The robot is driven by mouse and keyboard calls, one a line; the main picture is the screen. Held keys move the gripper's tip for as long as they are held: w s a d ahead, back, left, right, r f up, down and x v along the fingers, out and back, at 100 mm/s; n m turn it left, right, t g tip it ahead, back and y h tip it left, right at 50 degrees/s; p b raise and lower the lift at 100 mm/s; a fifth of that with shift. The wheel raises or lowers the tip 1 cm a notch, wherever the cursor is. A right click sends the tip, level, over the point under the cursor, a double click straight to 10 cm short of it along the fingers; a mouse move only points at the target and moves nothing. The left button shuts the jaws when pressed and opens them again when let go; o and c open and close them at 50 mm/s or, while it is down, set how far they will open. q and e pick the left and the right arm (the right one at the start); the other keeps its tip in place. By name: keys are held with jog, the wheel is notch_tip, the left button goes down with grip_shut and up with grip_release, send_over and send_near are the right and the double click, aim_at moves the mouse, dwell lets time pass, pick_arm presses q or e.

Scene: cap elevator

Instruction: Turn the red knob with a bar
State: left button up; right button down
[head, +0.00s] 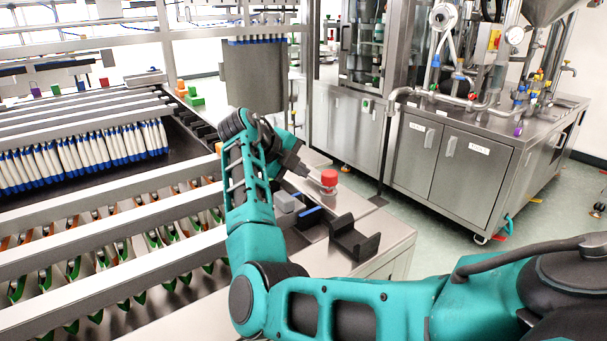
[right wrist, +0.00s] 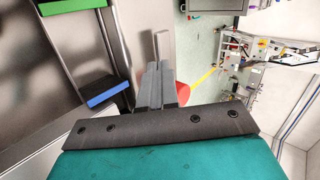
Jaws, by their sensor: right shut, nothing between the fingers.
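The red knob (head: 329,177) sits on a paler, short base on the steel worktop, in the middle of the head view. Its bar is too small to make out there. My right gripper (head: 306,171) is just left of the knob, with its fingers pointing toward it. In the right wrist view the fingers (right wrist: 161,85) are shut together with nothing between them. Part of the red knob (right wrist: 183,92) shows just right of the fingers and is partly hidden by them. I cannot tell whether they touch it. My left gripper is not in view.
A black holder (head: 353,240) and a grey block (head: 286,202) stand on the worktop near my arm. Left is a rack with metal rails (head: 110,225) and rows of blue-white tubes (head: 85,156). A steel machine cabinet (head: 450,160) stands behind, across open floor.

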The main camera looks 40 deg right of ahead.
jog(key=v, duration=1.1)
jog(key=shift+a, duration=0.2)
jog(key=shift+s+f, duration=0.15)
